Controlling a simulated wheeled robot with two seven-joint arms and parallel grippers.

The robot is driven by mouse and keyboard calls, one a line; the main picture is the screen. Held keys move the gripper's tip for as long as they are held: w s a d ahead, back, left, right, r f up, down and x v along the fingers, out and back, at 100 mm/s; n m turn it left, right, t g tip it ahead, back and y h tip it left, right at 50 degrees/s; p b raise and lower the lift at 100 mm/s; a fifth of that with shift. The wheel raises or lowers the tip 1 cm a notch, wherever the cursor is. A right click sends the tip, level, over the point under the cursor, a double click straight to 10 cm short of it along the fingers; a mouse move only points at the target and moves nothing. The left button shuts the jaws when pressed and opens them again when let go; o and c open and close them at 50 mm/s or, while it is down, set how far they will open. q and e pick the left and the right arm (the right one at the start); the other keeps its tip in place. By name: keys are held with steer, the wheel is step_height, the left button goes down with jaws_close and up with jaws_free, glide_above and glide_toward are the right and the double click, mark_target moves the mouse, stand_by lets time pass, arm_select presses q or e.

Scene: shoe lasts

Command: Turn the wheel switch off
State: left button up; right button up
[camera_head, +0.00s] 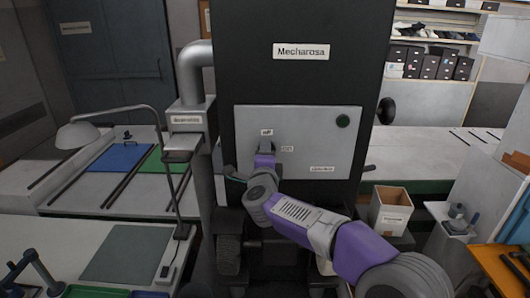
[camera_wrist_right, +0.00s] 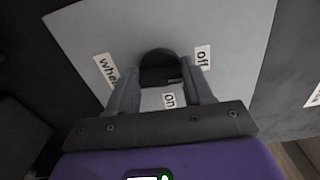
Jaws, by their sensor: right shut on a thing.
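The wheel switch is a dark round knob (camera_wrist_right: 158,66) on the light grey panel (camera_head: 222,125) of the black machine. In the right wrist view, labels "off" (camera_wrist_right: 203,57), "on" (camera_wrist_right: 168,100) and a partly covered "whe..." (camera_wrist_right: 104,72) surround it. In the head view, "off" (camera_head: 267,132) is above the switch and "on" (camera_head: 287,149) right of it. My right gripper (camera_wrist_right: 162,72) is shut on the knob, one finger on each side; it also shows in the head view (camera_head: 266,149). I cannot tell which label the knob points to. My left gripper is not in view.
A grey pipe (camera_head: 194,75) and a desk lamp (camera_head: 160,150) stand left of the machine. Worktables are on both sides. An open cardboard box (camera_head: 390,210) is at the right.

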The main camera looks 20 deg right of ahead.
steer(key=shift+n, duration=0.4)
steer(key=o, duration=1)
steer(key=shift+o, duration=0.2)
steer(key=shift+s, duration=0.1)
steer(key=b+v, duration=0.1)
steer(key=v, duration=0.6)
steer(key=shift+s+b, duration=0.2)
steer(key=shift+b, duration=0.15)
steer(key=shift+a, duration=0.15)
